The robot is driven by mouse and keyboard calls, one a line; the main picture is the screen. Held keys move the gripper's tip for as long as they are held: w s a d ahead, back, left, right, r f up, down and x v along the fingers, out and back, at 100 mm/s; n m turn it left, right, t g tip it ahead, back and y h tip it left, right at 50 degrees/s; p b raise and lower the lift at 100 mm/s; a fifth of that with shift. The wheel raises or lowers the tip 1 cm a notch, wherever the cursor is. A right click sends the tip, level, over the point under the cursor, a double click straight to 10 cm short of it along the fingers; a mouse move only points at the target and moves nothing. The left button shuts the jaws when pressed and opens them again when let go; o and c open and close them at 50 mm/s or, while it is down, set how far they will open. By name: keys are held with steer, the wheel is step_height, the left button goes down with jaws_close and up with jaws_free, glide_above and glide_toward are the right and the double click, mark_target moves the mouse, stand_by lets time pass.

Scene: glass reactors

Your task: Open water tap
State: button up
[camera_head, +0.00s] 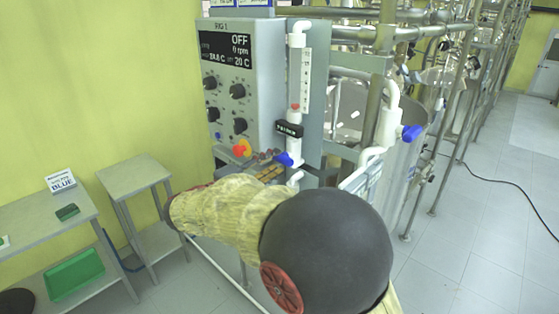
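A blue tap handle (283,159) sits on the white vertical pipe (294,150) at the right side of the control box. A second blue handle (411,132) is on white piping further right. I cannot tell from the view which one is the water tap. My arm, in a yellow sleeve with a large black joint, crosses the front and hides the area below the first handle. Small dark and tan parts just left of that handle seem to be my gripper (268,165); its fingers are too small and covered to read, and contact with the handle cannot be told.
The control box (240,85) has a display reading OFF and several black knobs. Metal frames and glass vessels stand behind at right. Side tables (135,176) stand at left. The right floor is clear except a cable (508,187).

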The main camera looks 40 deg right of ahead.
mark_target(278, 161)
steer(key=shift+w+d, duration=0.15)
steer(key=shift+d, duration=1.75)
steer(key=shift+c, duration=0.2)
steer(key=c, duration=0.8)
jaws_close()
